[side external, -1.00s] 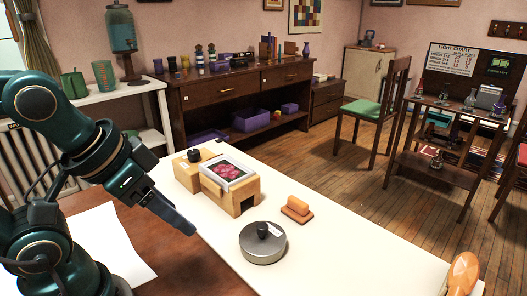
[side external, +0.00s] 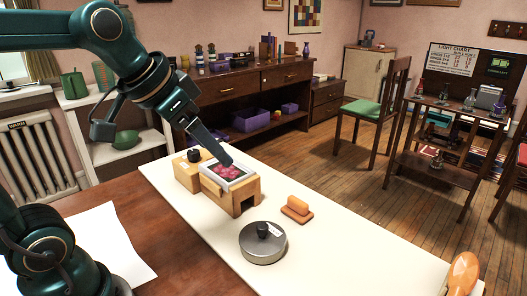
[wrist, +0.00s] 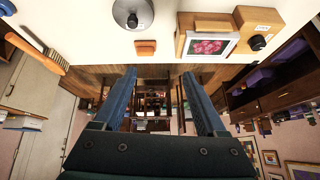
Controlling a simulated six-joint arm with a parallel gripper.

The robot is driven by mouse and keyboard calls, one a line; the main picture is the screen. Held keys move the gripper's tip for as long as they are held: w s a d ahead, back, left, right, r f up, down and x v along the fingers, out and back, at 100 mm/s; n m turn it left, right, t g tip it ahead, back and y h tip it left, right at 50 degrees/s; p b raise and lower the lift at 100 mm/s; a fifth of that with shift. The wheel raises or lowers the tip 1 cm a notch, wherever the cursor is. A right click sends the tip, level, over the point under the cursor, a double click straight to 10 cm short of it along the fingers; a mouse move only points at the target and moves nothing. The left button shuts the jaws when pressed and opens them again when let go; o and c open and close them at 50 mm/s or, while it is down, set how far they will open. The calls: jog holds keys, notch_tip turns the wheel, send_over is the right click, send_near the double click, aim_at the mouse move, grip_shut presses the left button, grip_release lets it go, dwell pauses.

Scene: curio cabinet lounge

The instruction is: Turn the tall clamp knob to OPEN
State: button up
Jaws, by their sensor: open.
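A wooden block device (side external: 246,190) stands on the white table, with a framed pink flower picture (side external: 226,172) on top. A black knob (side external: 194,156) sits on its lower left part; in the wrist view this knob (wrist: 257,43) has a small label beside it. A round grey disc (side external: 263,246) with another black knob (side external: 262,230) lies in front. My gripper (side external: 226,160) shows in front of the picture, apart from both knobs. In the wrist view my gripper (wrist: 157,74) is open and empty.
An orange-brown block (side external: 297,209) lies right of the device. A wooden-handled brush (wrist: 40,55) shows in the wrist view, at the table's end. White paper (side external: 110,240) lies on the brown tabletop.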

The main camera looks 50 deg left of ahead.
jog(key=w+a+n, duration=0.1)
jog(key=w+a, duration=0.4)
jog(key=a, duration=0.1)
jog(key=n+g+y, duration=0.1)
jog(key=n+g, duration=0.2)
jog(key=n, duration=0.1)
send_over(193, 151)
jog(key=s+d, duration=0.1)
jog(key=s, duration=0.1)
notch_tip(193, 151, down, 9)
jog(key=shift+s+r, duration=0.1)
jog(key=shift+r, duration=0.1)
jog(key=shift+a+f+n, duration=0.1)
jog(key=shift+f+n, duration=0.15)
jog(key=shift+n, duration=0.05)
jog(key=shift+x, duration=2.2)
grip_shut()
